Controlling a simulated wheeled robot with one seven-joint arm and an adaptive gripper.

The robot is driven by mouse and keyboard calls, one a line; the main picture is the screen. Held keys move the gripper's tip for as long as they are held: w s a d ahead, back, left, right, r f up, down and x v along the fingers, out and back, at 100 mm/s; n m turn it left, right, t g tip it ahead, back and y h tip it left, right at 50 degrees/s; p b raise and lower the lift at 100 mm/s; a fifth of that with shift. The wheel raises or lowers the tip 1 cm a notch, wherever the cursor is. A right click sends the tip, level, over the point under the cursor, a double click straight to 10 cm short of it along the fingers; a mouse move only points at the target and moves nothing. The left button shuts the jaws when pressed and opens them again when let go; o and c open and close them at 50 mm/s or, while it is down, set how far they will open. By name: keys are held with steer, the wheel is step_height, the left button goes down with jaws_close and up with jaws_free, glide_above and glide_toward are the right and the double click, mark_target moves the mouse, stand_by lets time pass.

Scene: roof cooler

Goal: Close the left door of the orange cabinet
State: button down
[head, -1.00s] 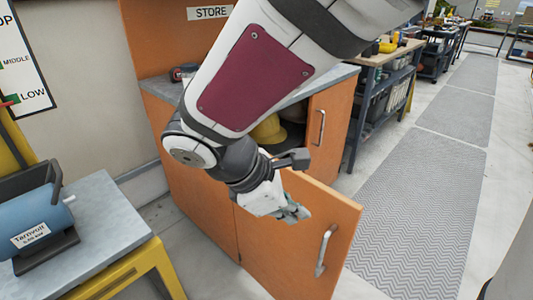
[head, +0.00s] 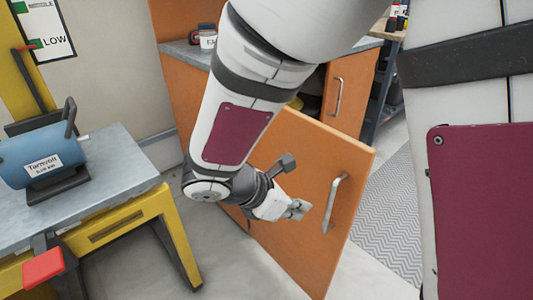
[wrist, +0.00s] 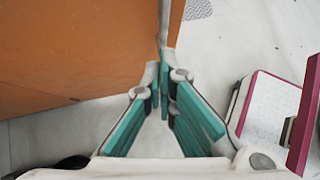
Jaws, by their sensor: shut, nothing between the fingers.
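The orange cabinet (head: 182,100) stands against the wall at the back. Its left door (head: 310,150) is swung well open toward me, with its outer face and vertical silver handle (head: 334,200) in view. The right door (head: 350,88) with its own handle shows behind it and looks shut. My gripper (head: 302,209) is shut and empty, in front of the left door's outer face, a little left of the handle. In the wrist view its teal-padded fingers (wrist: 164,78) are together beside an orange panel (wrist: 80,50). I cannot tell whether they touch it.
A grey-topped bench (head: 100,165) with yellow legs and a blue motor (head: 40,150) stands at left. Grey floor (head: 170,260) lies open between bench and door. A patterned mat (head: 390,225) lies right of the door. My arm hides part of the cabinet.

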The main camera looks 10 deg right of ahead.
steer(key=shift+w+d+f+b, duration=0.15)
steer(key=shift+w+d+b, duration=0.15)
steer(key=shift+d, duration=0.45)
steer(key=shift+w+d+f+b, duration=0.25)
steer(key=shift+w+d, duration=0.1)
steer(key=shift+d, duration=0.45)
steer(key=shift+w+d+f+b, duration=0.1)
steer(key=shift+w+d+b, duration=0.2)
steer(key=shift+d, duration=0.45)
steer(key=shift+w, duration=0.1)
